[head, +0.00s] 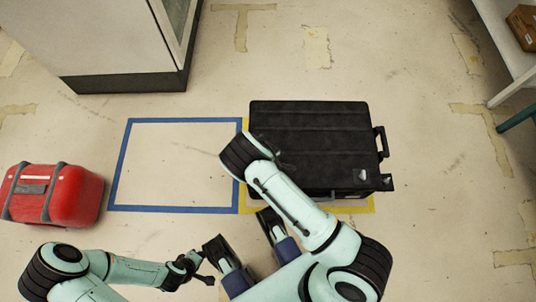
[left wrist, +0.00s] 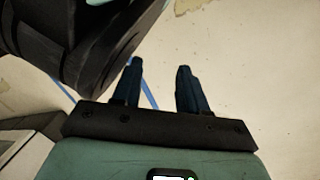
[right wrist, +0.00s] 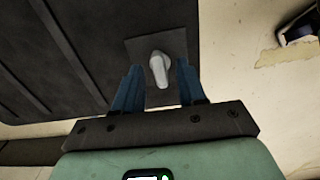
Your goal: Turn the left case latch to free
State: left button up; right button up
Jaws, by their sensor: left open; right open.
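The black case (head: 310,125) lies on the floor right of centre in the head view. In the right wrist view a grey latch (right wrist: 159,68) sits on a dark square plate near an edge of the case (right wrist: 70,50). My right gripper (right wrist: 159,73) is open, its fingers either side of the latch; I cannot tell whether they touch it. My right arm hides this part of the case in the head view. Another pale latch (head: 363,175) shows near the case's front right corner. My left gripper (head: 204,267) is open and empty over the floor; it also shows in the left wrist view (left wrist: 158,72).
A red case (head: 70,195) lies at the left. A blue taped square (head: 118,165) on the floor is empty. Yellow tape (head: 360,204) borders the black case. A white cabinet (head: 110,40) stands at the back left and a table (head: 495,40) at the back right.

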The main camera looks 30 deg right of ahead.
pick_arm(q)
jog(key=w+d+r+t+p, duration=0.1)
jog(key=w+r+t+p, duration=0.1)
jog(key=w+r+p, duration=0.3)
jog(key=shift+m+g+h, duration=0.3)
jog(key=shift+g, duration=0.5)
jog(key=shift+s+d+r, duration=0.35)
jog(key=shift+s+r, duration=0.1)
jog(key=shift+s, duration=0.25)
jog(key=shift+s+d+r, duration=0.3)
jog(key=shift+s+r, duration=0.15)
jog(key=shift+s, duration=0.2)
jog(key=shift+s+d+r, duration=0.35)
jog(key=shift+s+r, duration=0.1)
jog(key=shift+s, duration=0.25)
pick_arm(e)
notch_tip(320, 180, up, 13)
jog(key=shift+r, duration=0.2)
